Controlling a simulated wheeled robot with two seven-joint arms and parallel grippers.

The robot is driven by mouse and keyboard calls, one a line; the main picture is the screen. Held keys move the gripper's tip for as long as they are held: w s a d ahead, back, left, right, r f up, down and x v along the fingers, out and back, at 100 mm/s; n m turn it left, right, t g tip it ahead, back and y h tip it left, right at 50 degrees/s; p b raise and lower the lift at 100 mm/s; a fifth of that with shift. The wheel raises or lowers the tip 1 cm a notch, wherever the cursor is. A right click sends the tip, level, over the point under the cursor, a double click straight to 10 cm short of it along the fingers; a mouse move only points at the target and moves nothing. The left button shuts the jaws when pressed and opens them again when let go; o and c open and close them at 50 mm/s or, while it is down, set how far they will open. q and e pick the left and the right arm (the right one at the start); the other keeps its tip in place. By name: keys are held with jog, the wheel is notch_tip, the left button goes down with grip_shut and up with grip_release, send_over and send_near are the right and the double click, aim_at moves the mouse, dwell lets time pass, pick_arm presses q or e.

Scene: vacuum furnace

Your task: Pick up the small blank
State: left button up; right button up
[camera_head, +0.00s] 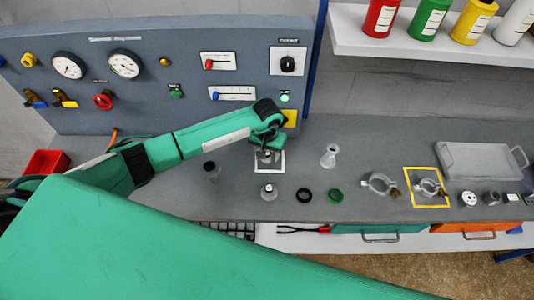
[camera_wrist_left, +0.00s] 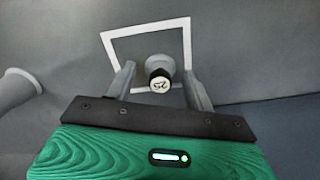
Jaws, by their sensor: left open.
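A small round piece (camera_wrist_left: 159,84) with a white top marked 25 and a dark band shows in the left wrist view. It appears to be the small blank. It sits at the upper end of a grey round body (camera_wrist_left: 161,65) within a white square outline (camera_wrist_left: 146,30). My left gripper (camera_head: 267,157) is open over that square in the head view, where its fingers mostly hide the piece. In the left wrist view its fingers (camera_wrist_left: 158,74) stand on either side of the piece, with gaps visible. My right gripper is not in view.
A glass flask (camera_head: 330,156), another flask-like piece (camera_head: 268,192), a black ring (camera_head: 304,195) and a green ring (camera_head: 336,195) stand near the square. Metal clamps (camera_head: 381,184) lie to the right, near a grey tray (camera_head: 480,161). The gauge panel (camera_head: 150,75) rises behind.

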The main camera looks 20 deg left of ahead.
pick_arm(q)
jog(key=c, duration=1.1)
